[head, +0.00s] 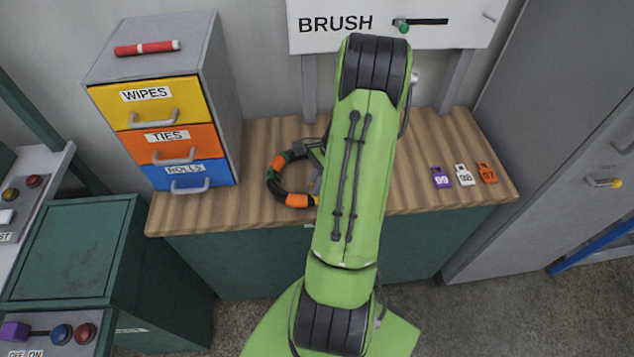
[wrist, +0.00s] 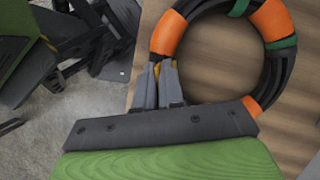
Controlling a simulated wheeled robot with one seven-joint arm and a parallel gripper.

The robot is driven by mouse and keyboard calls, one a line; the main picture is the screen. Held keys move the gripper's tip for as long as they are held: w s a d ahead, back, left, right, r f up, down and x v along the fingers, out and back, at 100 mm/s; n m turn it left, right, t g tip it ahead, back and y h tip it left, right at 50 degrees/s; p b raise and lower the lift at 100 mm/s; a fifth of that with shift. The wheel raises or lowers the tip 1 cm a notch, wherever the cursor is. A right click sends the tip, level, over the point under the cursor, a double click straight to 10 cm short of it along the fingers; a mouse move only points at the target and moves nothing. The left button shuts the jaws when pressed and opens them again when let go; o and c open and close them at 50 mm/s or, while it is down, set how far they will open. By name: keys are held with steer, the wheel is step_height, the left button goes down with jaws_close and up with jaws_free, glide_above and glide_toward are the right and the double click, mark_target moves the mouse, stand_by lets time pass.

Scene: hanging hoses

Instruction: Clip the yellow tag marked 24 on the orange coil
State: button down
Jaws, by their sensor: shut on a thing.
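The coil (head: 297,200) is a black ring with orange and green bands, lying on the wooden bench. It fills the upper right of the wrist view (wrist: 269,19). My gripper (wrist: 164,72) is shut on a small yellow piece, the yellow tag (wrist: 157,69), of which only a sliver shows between the fingertips. Its number is hidden. The fingertips are at the coil's outer edge, beside an orange band. I cannot tell whether the tag is around the coil or only against it. In the head view my arm hides most of the gripper.
Purple (head: 440,177), white (head: 463,175) and orange (head: 487,173) tags lie on the bench's right part. A drawer cabinet (head: 228,100) with yellow, orange and blue drawers stands on the left. A BRUSH panel (head: 385,40) is behind my arm. The bench (head: 415,150) is bare between coil and tags.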

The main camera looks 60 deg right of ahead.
steer(key=c, duration=1.2)
jaws_free()
steer(key=p+v, duration=0.4)
steer(key=v, duration=1.2)
steer(key=shift+w, duration=0.1)
